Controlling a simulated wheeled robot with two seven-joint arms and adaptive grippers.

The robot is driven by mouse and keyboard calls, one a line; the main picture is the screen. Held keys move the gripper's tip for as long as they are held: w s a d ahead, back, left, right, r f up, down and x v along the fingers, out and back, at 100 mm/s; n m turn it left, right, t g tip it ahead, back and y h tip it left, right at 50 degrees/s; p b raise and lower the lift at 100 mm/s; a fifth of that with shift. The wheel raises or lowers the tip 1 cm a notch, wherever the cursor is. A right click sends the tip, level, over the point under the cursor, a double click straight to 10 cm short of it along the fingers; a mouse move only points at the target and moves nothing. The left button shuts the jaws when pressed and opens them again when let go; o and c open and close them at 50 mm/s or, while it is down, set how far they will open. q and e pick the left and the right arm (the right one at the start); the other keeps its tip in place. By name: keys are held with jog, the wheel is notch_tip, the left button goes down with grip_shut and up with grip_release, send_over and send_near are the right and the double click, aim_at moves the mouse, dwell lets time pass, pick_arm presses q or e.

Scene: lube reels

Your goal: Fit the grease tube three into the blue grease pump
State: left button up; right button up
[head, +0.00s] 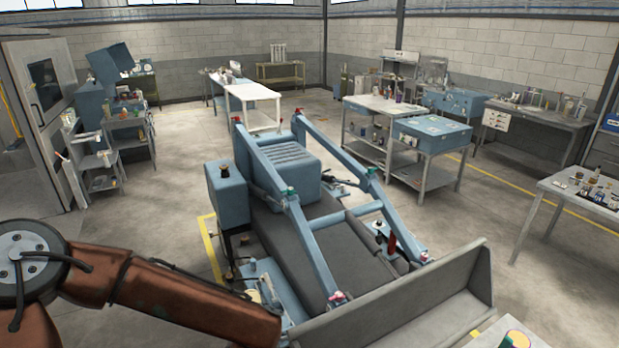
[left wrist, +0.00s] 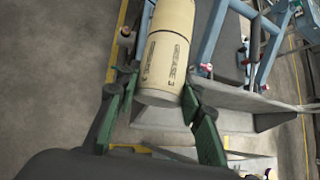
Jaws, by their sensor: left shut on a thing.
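Grease tube three (left wrist: 168,50) is a cream cylinder marked "GREASE 3" in the left wrist view. My left gripper (left wrist: 158,88) has its green fingers shut on either side of the tube's near end; the tube's far end is cut off by the top of the picture. In the head view my brown left arm reaches in from the lower left, and its gripper cannot be made out clearly. Light-blue equipment (head: 284,290) lies just beyond the arm's end; I cannot tell whether it is the blue grease pump. My right gripper is not in view.
A blue loader machine (head: 290,165) with two lift arms and a grey bucket (head: 415,300) fills the middle of the head view. Workbenches with a blue cabinet (head: 432,133) stand behind. A side table (head: 590,192) holds small items at right. Floor is clear between them.

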pick_arm(q)
jog(key=s+a+f+m+h, duration=0.1)
jog(key=s+a+f, duration=0.5)
jog(key=a+f, duration=0.1)
jog(key=shift+a, duration=0.9)
jog(key=shift+r, duration=0.1)
